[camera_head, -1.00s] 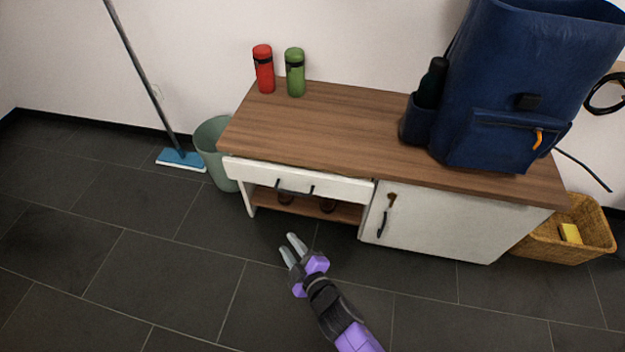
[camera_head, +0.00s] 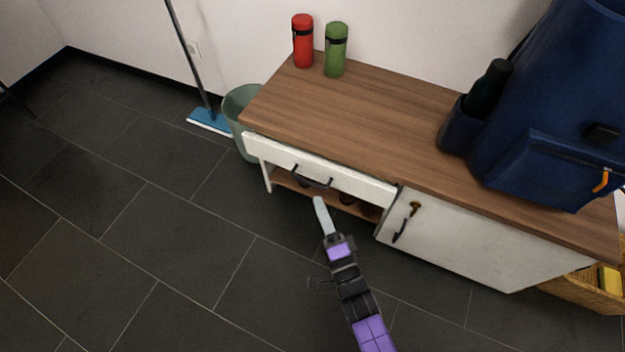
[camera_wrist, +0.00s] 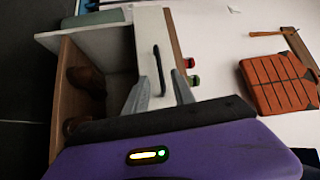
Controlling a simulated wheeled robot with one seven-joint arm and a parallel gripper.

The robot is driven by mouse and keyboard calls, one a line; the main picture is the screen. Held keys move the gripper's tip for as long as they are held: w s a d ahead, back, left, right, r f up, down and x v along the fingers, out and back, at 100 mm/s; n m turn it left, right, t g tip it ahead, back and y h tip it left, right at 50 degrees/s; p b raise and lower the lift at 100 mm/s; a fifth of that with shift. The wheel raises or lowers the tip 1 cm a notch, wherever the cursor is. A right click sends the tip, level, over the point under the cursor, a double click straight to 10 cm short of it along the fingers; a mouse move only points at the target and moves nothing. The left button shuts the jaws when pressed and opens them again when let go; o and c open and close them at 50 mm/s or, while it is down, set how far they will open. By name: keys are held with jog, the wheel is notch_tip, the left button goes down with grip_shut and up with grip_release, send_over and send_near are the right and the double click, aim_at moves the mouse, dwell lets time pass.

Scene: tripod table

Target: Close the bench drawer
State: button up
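The bench drawer has a white front (camera_head: 360,184) with a dark bar handle (camera_head: 313,178), under the wooden bench top (camera_head: 370,120). A thin gap shows between the front and the top; how far the drawer stands out is hard to tell. My gripper (camera_head: 319,200) is just below and in front of the handle in the head view, its fingers overlapping there. In the wrist view my gripper (camera_wrist: 159,76) has its two fingers apart and nothing between them in grasp. The drawer front (camera_wrist: 147,30) and the handle (camera_wrist: 158,68) appear ahead, the handle between the fingertips in the picture.
A red bottle (camera_head: 302,42) and a green bottle (camera_head: 336,50) stand on the bench, with a blue backpack (camera_head: 550,125) at right. A cabinet door (camera_head: 455,240) is right of the drawer. A green bin (camera_head: 240,105) and mop (camera_head: 210,122) stand left. The floor in front is clear.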

aim_at(310, 182)
jog(key=shift+b+x, duration=1.35)
jog(key=shift+x, duration=2.55)
grip_shut()
